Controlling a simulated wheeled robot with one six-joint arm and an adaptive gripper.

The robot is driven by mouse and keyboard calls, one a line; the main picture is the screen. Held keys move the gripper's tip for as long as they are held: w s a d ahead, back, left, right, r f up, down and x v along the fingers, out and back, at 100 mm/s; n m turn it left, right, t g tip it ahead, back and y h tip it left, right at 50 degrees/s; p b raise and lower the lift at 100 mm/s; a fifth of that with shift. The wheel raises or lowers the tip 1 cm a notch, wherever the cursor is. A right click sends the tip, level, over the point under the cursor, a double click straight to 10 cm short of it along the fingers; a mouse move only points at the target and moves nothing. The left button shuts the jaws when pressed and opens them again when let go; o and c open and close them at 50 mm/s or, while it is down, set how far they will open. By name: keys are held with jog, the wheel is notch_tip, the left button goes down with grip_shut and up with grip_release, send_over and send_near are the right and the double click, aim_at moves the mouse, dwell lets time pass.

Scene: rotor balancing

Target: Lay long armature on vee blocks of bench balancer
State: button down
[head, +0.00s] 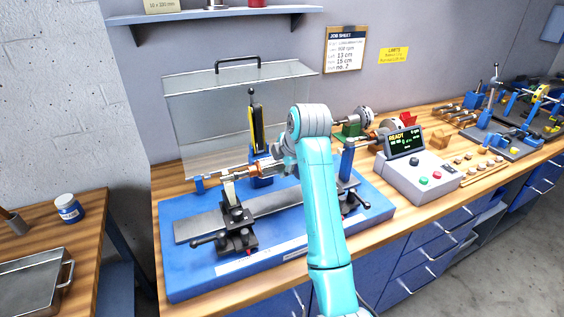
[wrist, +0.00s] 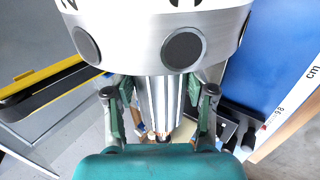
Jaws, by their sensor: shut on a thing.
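The long armature (head: 262,167), with copper-coloured windings and a thin steel shaft, lies level above the blue bench balancer (head: 182,277). My gripper (head: 285,161) is at its right part, largely hidden behind my own arm. In the wrist view my gripper (wrist: 155,95) is shut, its green pads on both sides of the armature's ribbed silver core (wrist: 160,100). The shaft's left part passes over the left support (head: 231,208); I cannot tell whether it touches the vee.
A clear guard (head: 205,115) stands behind the balancer. The control box (head: 417,178) reads READY at right. Another rotor stand (head: 352,127) and several tools (head: 515,125) fill the bench farther right. A metal tray (head: 35,285) and blue-labelled jar (head: 68,208) stand left.

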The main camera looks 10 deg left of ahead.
jog(key=shift+f, duration=0.45)
dwell(0.7)
jog(key=shift+c, duration=1.5)
grip_release()
jog(key=shift+f, duration=0.15)
jog(key=shift+f, duration=0.15)
jog(key=shift+c, duration=0.4)
jog(key=shift+r, duration=4.65)
